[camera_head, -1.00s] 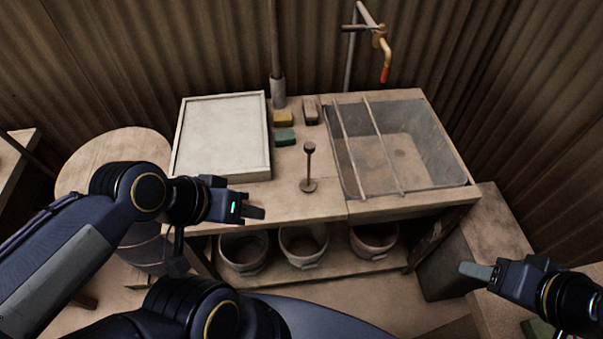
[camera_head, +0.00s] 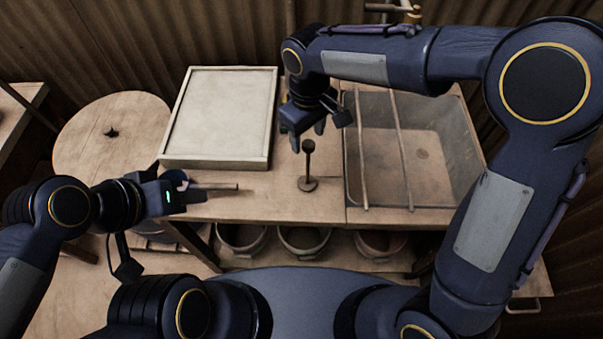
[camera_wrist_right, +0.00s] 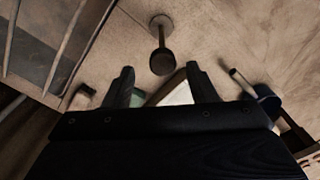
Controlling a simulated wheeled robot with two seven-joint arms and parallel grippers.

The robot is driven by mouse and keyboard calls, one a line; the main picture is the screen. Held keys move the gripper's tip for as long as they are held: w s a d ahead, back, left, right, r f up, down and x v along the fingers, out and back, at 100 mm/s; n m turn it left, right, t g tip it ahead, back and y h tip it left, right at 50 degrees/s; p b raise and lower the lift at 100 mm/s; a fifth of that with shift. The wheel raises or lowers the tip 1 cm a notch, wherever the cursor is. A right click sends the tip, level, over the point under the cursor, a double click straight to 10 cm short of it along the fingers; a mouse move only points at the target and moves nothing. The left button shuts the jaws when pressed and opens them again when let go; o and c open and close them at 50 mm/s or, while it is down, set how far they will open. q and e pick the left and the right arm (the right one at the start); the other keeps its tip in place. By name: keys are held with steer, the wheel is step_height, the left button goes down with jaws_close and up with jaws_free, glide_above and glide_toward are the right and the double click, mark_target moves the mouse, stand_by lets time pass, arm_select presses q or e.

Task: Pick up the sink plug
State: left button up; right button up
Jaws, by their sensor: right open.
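The sink plug (camera_head: 308,168) stands upright on the counter, a round base with a thin stem and dark knob. It also shows in the right wrist view (camera_wrist_right: 162,45), its knob a little beyond the fingertips. My right gripper (camera_head: 308,137) is open and empty, just above and behind the knob in the head view. In the right wrist view its fingers (camera_wrist_right: 161,80) are spread, with the knob centred ahead of the gap. They look apart from the plug. My left gripper (camera_head: 205,195) is at the counter's front left; its finger gap is unclear.
A thin rod-like item (camera_head: 215,187) lies by my left gripper. A framed white board (camera_head: 220,118) is left of the plug. The sink basin (camera_head: 435,150), crossed by two rods, is at right. Buckets (camera_head: 303,240) stand below. My right arm hides the back counter.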

mark_target(308, 166)
step_height(308, 166, down, 7)
steer(key=shift+s+d, duration=0.15)
steer(key=shift+s, duration=0.2)
steer(key=shift+c, duration=0.4)
jaws_close()
